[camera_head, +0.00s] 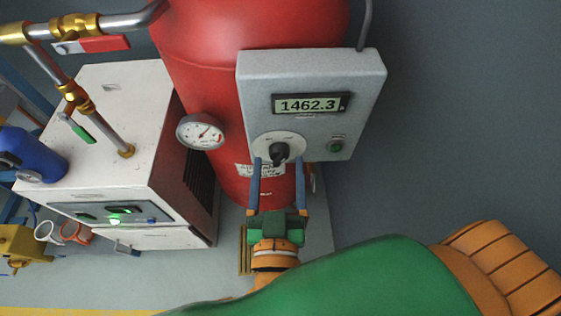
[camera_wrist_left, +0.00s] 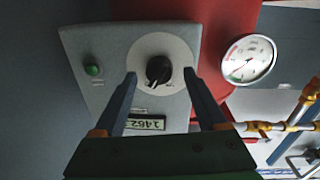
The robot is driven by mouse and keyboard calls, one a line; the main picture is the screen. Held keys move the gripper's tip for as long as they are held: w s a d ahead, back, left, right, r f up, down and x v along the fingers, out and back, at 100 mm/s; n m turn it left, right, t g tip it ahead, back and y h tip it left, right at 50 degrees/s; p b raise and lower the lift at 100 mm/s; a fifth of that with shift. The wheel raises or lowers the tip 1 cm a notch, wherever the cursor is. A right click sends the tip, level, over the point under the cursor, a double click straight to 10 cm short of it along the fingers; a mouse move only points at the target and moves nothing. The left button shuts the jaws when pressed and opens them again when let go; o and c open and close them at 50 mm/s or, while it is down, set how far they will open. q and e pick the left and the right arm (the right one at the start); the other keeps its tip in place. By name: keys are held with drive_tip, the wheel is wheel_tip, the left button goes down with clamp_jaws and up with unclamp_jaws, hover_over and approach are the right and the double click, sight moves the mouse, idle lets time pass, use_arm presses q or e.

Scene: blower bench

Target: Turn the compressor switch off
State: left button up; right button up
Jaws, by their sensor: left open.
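The compressor switch is a black rotary knob (camera_head: 280,153) on a pale round dial plate, low on a grey control box (camera_head: 310,75). In the left wrist view the knob (camera_wrist_left: 158,69) carries a light pointer mark; the dial lettering is too small to read. My left gripper (camera_head: 278,160) is open, its two blue fingers pointing at the dial. In the left wrist view the fingertips (camera_wrist_left: 159,74) stand on either side of the knob, with gaps on both sides. I cannot tell whether the tips reach its depth. My right gripper is not in view.
The box has a display (camera_head: 311,104) reading 1462.3 and a green button or lamp (camera_head: 336,146). Behind it stands a red tank (camera_head: 200,60) with a pressure gauge (camera_head: 201,131). A white machine (camera_head: 120,90) with pipes and valves is at the left. Right of the box is clear.

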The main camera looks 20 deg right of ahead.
use_arm(q)
drive_tip(key=shift+w+d, duration=0.2)
drive_tip(key=shift+w, duration=0.2)
drive_tip(key=shift+c, duration=0.8)
clamp_jaws()
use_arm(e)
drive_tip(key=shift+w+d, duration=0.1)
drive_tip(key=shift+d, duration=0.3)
